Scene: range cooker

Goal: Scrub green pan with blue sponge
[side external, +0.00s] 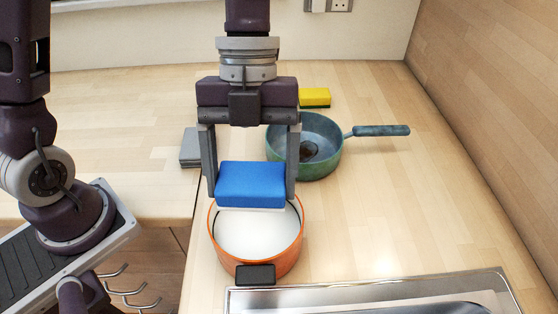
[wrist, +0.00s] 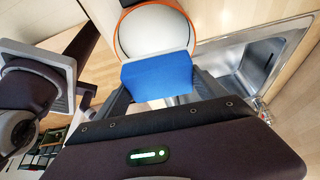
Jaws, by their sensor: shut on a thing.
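My gripper (side external: 251,185) is shut on the blue sponge (side external: 251,183), with one finger at each of its ends. The sponge has a pale underside and is held over the back part of the orange pot. In the wrist view the sponge (wrist: 157,76) overlaps the edge of the orange pot. I cannot tell whether it touches the pot. The green pan (side external: 327,165) stands on the counter behind and to the right of the sponge, its handle pointing right. A dark brown patch (side external: 312,150) shows inside it. Part of the pan is hidden behind my gripper.
The orange pot (side external: 291,247), white inside with a dark handle, stands in front. A yellow sponge (side external: 315,97) lies behind the pan. A grey block (side external: 190,148) lies left. A metal sink (side external: 480,283) is front right. The counter (side external: 390,215) right of the pot is clear.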

